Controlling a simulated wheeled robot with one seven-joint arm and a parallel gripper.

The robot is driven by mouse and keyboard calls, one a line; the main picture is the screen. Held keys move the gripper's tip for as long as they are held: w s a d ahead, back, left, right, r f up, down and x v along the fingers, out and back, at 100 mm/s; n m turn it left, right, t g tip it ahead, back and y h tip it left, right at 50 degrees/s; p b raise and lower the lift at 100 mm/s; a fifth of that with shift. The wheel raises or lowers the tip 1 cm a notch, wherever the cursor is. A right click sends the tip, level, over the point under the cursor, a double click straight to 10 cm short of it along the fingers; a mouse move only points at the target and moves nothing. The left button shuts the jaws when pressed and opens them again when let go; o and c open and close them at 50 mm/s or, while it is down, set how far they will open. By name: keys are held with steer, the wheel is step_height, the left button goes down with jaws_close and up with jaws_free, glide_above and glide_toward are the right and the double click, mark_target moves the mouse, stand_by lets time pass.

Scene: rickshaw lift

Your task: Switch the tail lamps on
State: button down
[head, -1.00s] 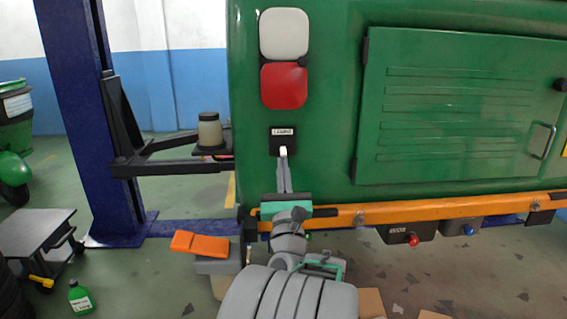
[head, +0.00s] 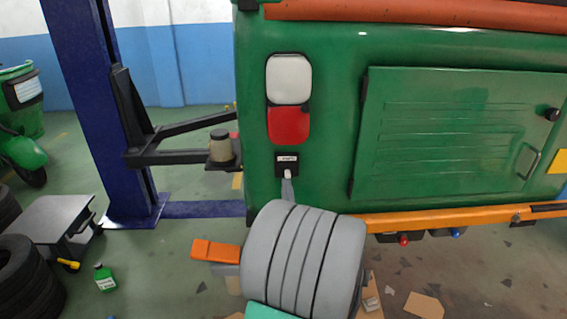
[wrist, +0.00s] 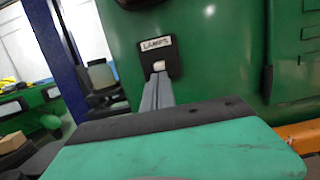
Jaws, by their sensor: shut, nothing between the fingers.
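The lamp switch is a black plate (head: 287,158) labelled LAMPS on the green rear panel, below the tail lamp; the plate also shows in the wrist view (wrist: 158,52). A pale toggle (wrist: 158,66) sticks out at its lower part. My gripper (wrist: 157,79) is shut and empty, its grey fingers pointing at the toggle. The fingertips (head: 288,181) are right at or just below it; I cannot tell whether they touch. The tail lamp has a white lens (head: 289,78) above a red lens (head: 289,125); neither clearly glows. My arm hides most of the gripper in the head view.
An orange bumper bar (head: 420,219) runs along the rickshaw's lower edge. A green hatch (head: 450,130) is at right. A blue lift post (head: 105,110) with a black arm (head: 180,155) stands left. A grey cart (head: 50,220) and green bottle (head: 104,277) are on the floor.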

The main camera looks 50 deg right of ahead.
step_height(320, 180, up, 2)
steer(key=g+y+p, duration=0.1)
steer(key=p, duration=0.4)
steer(key=shift+s+a+r, duration=0.1)
steer(key=shift+r, duration=0.05)
step_height(320, 180, down, 7)
steer(key=s+a+b, duration=0.1)
steer(key=b, duration=0.5)
steer(key=s+a+r+p, duration=0.2)
steer(key=s+a+r, duration=0.1)
steer(key=s+a, duration=0.3)
steer(key=shift+s+a, duration=0.2)
steer(key=shift+a, duration=0.65)
steer(key=shift+r, duration=0.1)
